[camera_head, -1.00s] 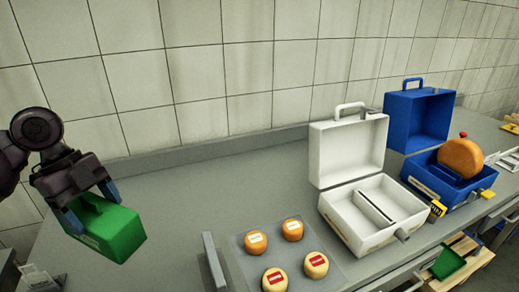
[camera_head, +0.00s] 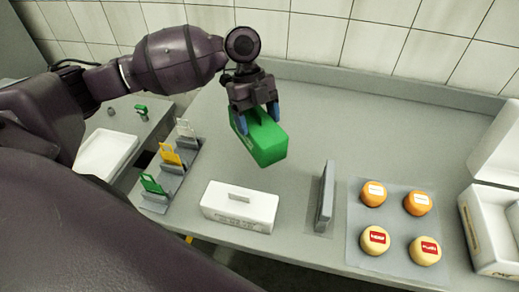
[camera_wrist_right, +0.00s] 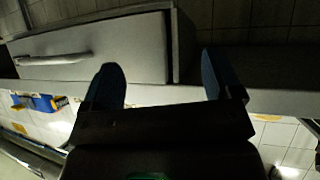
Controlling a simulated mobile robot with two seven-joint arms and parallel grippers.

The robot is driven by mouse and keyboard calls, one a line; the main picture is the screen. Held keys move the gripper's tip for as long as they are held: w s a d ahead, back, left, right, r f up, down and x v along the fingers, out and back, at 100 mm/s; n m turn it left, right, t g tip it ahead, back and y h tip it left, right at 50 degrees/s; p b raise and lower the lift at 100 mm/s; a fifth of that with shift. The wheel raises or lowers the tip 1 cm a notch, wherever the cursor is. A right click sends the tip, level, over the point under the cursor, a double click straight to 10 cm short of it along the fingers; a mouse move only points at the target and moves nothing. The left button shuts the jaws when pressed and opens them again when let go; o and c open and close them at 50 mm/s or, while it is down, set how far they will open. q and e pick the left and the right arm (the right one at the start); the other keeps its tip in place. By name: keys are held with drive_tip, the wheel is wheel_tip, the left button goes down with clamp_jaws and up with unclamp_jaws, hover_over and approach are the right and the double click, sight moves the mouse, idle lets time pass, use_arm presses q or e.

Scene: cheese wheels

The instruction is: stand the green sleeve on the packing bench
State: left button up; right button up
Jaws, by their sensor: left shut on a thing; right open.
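The green sleeve (camera_head: 262,138), a box-like green piece, is in my left gripper (camera_head: 258,114). The blue-tipped fingers are shut on its upper part from above, hiding some of its top. It is over the far part of the grey packing bench (camera_head: 320,110); I cannot tell whether its underside touches the bench. My right gripper is not in the head view. In the right wrist view the right gripper (camera_wrist_right: 162,82) is open, with nothing between its two blue fingers.
A white box with a handle (camera_head: 240,207) lies near the front edge. Right of it are an upright grey plate (camera_head: 325,195) and a mat (camera_head: 396,192) with several cheese wheels. An open white case (camera_head: 490,230) is far right. A card rack (camera_head: 170,170) stands left.

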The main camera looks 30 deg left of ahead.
sight(249, 111)
use_arm(q)
wheel_tip(249, 111, down, 11)
idle(0.6)
drive_tip(key=o, duration=0.9)
drive_tip(key=shift+f, duration=0.1)
drive_tip(key=shift+v, duration=6.1)
drive_tip(key=shift+s+d, duration=0.1)
